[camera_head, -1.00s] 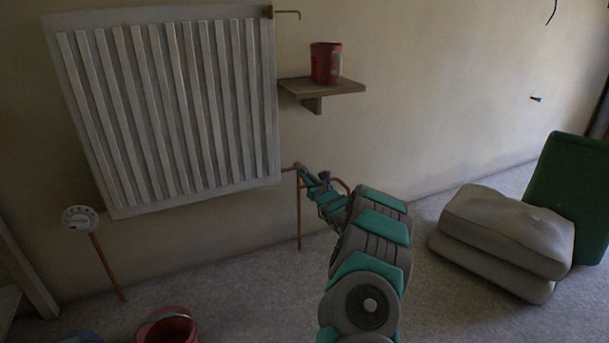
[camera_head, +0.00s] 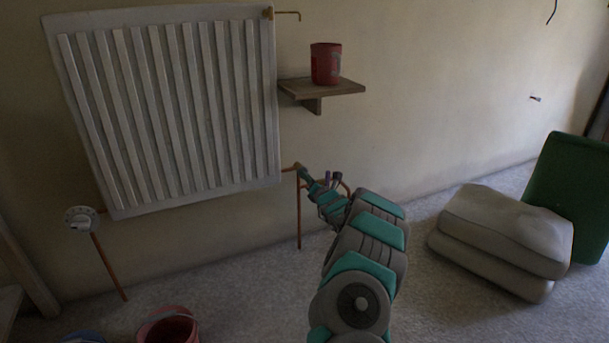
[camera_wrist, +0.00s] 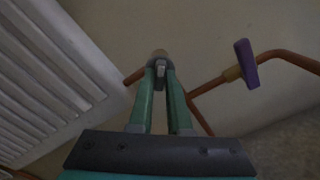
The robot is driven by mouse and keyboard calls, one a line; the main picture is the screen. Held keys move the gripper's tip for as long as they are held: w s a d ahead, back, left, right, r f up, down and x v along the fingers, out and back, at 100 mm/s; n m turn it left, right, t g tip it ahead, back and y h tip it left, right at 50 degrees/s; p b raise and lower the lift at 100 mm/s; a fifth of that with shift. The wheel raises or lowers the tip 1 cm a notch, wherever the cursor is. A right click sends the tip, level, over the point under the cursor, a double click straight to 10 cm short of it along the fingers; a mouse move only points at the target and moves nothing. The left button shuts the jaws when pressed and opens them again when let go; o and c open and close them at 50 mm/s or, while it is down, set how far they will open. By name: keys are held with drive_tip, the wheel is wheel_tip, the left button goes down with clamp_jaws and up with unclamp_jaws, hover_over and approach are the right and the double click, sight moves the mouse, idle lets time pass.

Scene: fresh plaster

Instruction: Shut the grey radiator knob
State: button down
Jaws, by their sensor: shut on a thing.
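My gripper (camera_wrist: 160,72) is shut on a small grey knob (camera_wrist: 160,66) on the copper pipe at the radiator's lower right corner. Only a small part of the knob shows between the fingertips in the wrist view. In the head view my gripper (camera_head: 304,172) reaches that corner, and the fingers hide the knob. The white ribbed radiator (camera_head: 170,110) hangs on the wall, left of my gripper.
A purple lever (camera_wrist: 246,63) sits on a pipe close right of my gripper. A white dial (camera_head: 82,219) is at the radiator's lower left. A shelf (camera_head: 345,87) holds a red can (camera_head: 326,64). A red bucket (camera_head: 168,327) and grey sacks (camera_head: 500,240) stand on the floor.

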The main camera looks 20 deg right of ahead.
idle(0.3)
drive_tip(key=m, duration=0.8)
drive_tip(key=shift+m, duration=1.3)
drive_tip(key=c, duration=0.8)
unclamp_jaws()
